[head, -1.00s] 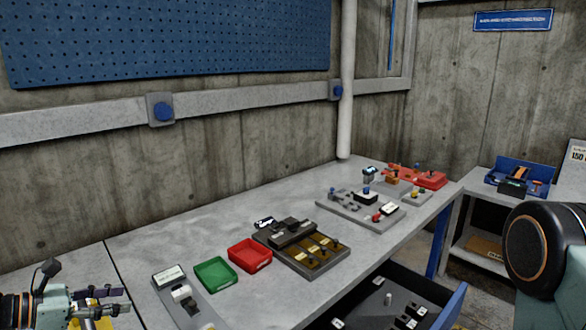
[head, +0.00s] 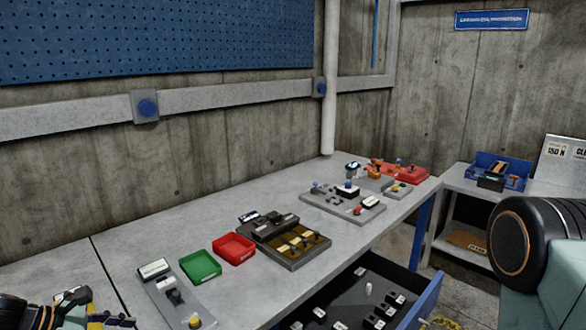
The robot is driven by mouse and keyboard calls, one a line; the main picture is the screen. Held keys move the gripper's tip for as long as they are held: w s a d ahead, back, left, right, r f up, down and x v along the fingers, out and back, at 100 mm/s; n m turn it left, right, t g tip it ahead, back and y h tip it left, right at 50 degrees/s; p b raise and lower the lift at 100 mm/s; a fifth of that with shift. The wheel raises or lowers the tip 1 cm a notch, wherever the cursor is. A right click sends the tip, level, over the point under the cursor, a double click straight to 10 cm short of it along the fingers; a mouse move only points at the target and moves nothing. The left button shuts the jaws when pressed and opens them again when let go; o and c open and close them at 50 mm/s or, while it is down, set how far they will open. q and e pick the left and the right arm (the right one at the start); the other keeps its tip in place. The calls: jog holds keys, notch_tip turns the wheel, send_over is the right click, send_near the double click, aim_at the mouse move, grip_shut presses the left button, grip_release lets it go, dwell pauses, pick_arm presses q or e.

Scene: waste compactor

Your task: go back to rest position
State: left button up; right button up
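My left gripper (head: 105,318) is at the lower left corner, partly cut off by the frame edge. Its fingers point right, with a gap between them, and I see nothing held there. It is left of the grey plate with a switch (head: 172,295) on the bench. My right gripper is out of view; only a round dark joint of my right arm (head: 508,243) shows at the right edge.
The workbench (head: 75,275) carries a green tray (head: 200,265), a red tray (head: 234,249), a dark fixture (head: 290,242) and a grey panel (head: 340,205). An open drawer (head: 425,300) with several small items juts out in front. A side table (head: 450,180) stands back right.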

pick_arm(q)
jog(key=s+d+f+m+g+y, duration=0.55)
jog(key=s+d+f+m, duration=0.35)
jog(key=s+f+m, duration=0.4)
jog(key=s+d+m+g+y, duration=0.1)
jog(key=s+d+m, duration=0.2)
jog(key=s+m, duration=0.35)
jog(key=s+d+m+y, duration=0.1)
jog(key=s+d+m, duration=0.25)
jog(key=s, duration=0.65)
notch_tip(320, 180, down, 18)
jog(key=b, duration=1.7)
jog(key=shift+f+m+b, duration=0.15)
jog(key=shift+m+b, duration=0.2)
jog(key=shift+m, duration=0.05)
jog(key=shift+s, duration=0.1)
